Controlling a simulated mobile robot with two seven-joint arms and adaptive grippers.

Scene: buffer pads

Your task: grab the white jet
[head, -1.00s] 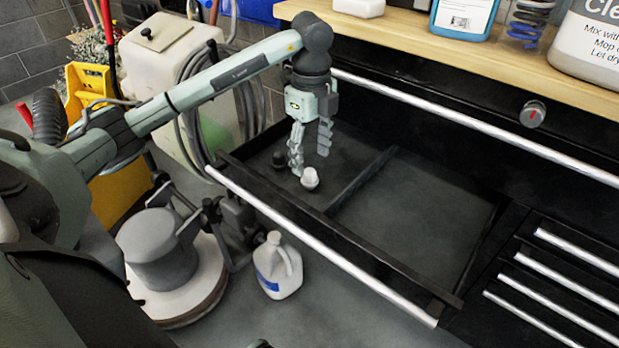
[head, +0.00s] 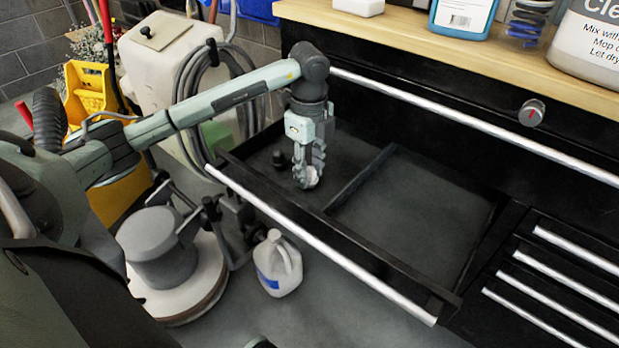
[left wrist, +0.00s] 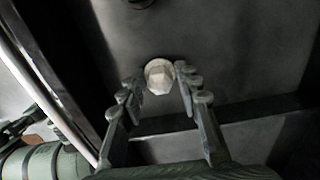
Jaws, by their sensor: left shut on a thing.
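The white jet (head: 313,176) is a small pale piece in the left compartment of the open black drawer. My left gripper (head: 308,178) points down into that compartment and is shut on the white jet, with its fingers on both sides of it. In the left wrist view, the white jet (left wrist: 160,76) shows a faceted face at the fingertips (left wrist: 160,84). The fingers hide part of it in the head view. My right gripper is not in view.
A small dark piece (head: 279,159) sits in the same compartment, left of the gripper. A divider (head: 362,178) separates it from the empty right compartment. The drawer's front rail (head: 320,255) runs nearby. Bottles stand on the wooden worktop (head: 420,30) above.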

